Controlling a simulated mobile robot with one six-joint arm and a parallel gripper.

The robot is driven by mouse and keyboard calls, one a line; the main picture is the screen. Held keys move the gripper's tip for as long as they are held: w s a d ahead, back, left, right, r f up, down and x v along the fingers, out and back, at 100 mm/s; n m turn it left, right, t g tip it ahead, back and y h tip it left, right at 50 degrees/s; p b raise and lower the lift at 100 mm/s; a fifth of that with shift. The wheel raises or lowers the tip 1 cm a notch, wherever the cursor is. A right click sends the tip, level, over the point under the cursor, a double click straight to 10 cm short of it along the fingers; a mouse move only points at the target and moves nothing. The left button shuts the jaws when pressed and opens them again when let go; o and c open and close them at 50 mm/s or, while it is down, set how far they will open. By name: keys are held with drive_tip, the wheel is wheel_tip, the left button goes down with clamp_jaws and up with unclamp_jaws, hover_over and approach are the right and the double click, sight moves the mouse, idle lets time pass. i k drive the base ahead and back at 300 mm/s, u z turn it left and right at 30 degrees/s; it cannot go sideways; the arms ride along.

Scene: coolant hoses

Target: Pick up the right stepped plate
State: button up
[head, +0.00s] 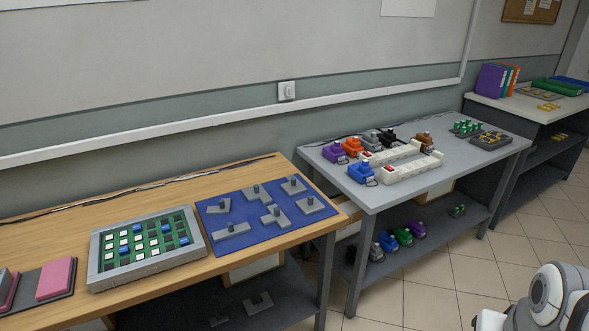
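Several grey plates with dark knobs lie apart on a blue mat (244,243) on the wooden table. The back row has a left plate (217,208), a middle plate (251,198) and a right plate (291,187). The front row has a long plate (232,231), a middle plate (273,219) and a right plate (312,208). Some outlines look offset or stepped, but at this size I cannot tell for sure which one is the right stepped plate. White rounded parts of my arm show at the lower right, away from the mat. My gripper is not in view.
A grey-framed tray (96,272) with a green board and white and blue squares stands left of the mat. Pink blocks (56,278) lie farther left. A grey table (385,203) with coloured connectors stands to the right. Tiled floor (440,290) before it is clear.

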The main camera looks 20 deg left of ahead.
sight(256, 193)
drive_tip(key=u, duration=0.95)
drive_tip(key=i, duration=1.7)
drive_tip(key=u, duration=0.85)
